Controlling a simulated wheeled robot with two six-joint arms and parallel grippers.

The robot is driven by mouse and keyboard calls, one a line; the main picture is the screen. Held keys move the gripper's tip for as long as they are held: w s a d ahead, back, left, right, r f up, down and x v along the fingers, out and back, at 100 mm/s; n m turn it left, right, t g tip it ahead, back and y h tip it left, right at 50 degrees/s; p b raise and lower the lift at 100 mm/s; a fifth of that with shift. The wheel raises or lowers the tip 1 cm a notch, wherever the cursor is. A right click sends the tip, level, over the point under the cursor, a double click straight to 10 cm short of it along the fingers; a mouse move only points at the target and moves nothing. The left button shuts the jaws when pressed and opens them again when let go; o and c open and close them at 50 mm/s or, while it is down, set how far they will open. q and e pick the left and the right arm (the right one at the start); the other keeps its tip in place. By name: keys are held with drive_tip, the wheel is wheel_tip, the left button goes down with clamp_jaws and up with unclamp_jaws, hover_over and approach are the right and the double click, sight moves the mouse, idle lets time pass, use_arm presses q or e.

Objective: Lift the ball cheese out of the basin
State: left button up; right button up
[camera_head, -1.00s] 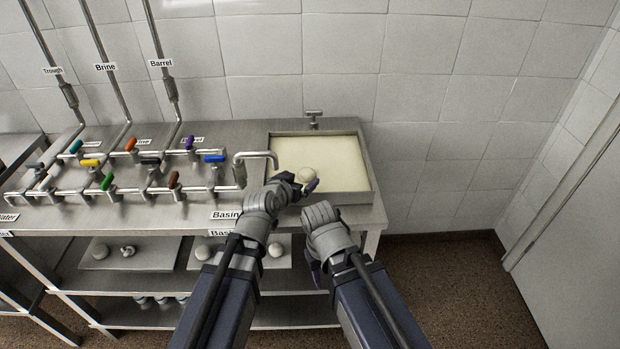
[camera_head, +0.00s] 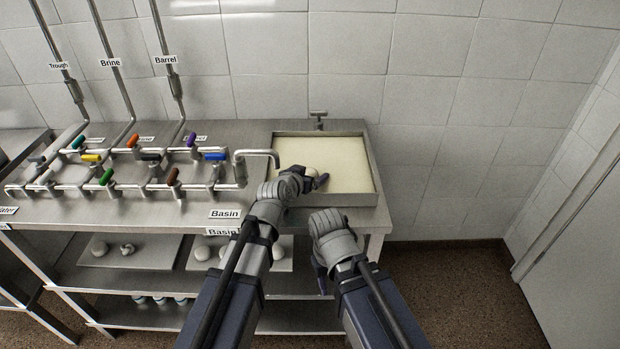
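The ball cheese (camera_head: 312,171) is a small pale ball in the cream-coloured liquid of the square steel basin (camera_head: 352,199), near its front left part. My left gripper (camera_head: 309,180) reaches over the basin's front left corner. Its dark fingers are apart on either side of the ball and hide much of it. I cannot tell whether they press on it. My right gripper (camera_head: 319,276) hangs low in front of the counter, away from the basin. Its hand hides most of its fingers.
A bent spout (camera_head: 257,154) stands at the basin's left edge, close to my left gripper. Pipes with coloured valve handles (camera_head: 133,141) fill the counter to the left. A small tap (camera_head: 318,116) is behind the basin. Boards (camera_head: 130,258) with pale cheeses lie on the shelf below.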

sight(309, 170)
use_arm(q)
clamp_jaws()
idle(0.6)
drive_tip(key=shift+r, duration=0.1)
wheel_tip(309, 170, up, 10)
drive_tip(key=p, duration=1)
